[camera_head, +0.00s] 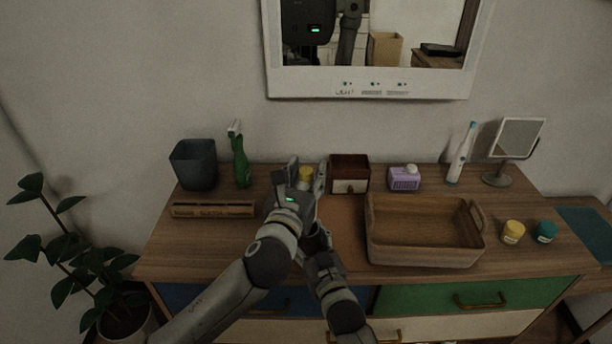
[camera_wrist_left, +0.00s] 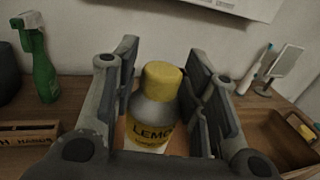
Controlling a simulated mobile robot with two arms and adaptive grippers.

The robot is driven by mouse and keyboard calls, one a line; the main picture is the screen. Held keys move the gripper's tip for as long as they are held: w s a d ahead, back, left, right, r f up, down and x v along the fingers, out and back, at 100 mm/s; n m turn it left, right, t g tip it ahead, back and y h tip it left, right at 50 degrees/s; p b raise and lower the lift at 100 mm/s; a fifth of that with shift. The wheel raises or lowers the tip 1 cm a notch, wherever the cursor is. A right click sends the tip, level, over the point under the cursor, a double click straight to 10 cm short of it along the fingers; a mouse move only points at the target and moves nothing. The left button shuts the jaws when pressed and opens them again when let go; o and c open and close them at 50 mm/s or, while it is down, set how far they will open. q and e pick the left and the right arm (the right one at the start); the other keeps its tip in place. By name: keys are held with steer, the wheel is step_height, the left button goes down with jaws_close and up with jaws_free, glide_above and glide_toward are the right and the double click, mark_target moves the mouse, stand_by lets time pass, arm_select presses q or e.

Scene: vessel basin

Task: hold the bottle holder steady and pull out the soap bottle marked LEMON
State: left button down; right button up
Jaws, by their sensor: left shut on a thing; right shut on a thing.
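The soap bottle marked LEMON (camera_wrist_left: 152,112) has a grey body, a yellow label and a yellow cap, and looks upright in the left wrist view. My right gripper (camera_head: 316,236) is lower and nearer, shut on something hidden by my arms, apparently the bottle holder. The holder itself is not clearly visible, and I cannot tell whether the bottle's base is still inside it.
A low labelled wooden box (camera_head: 212,210), a dark bin (camera_head: 193,165) and a green spray bottle (camera_head: 240,162) stand left. Two jars (camera_head: 513,232) stand farther right.

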steer(key=o, duration=1.1)
steer(key=v, duration=1.2)
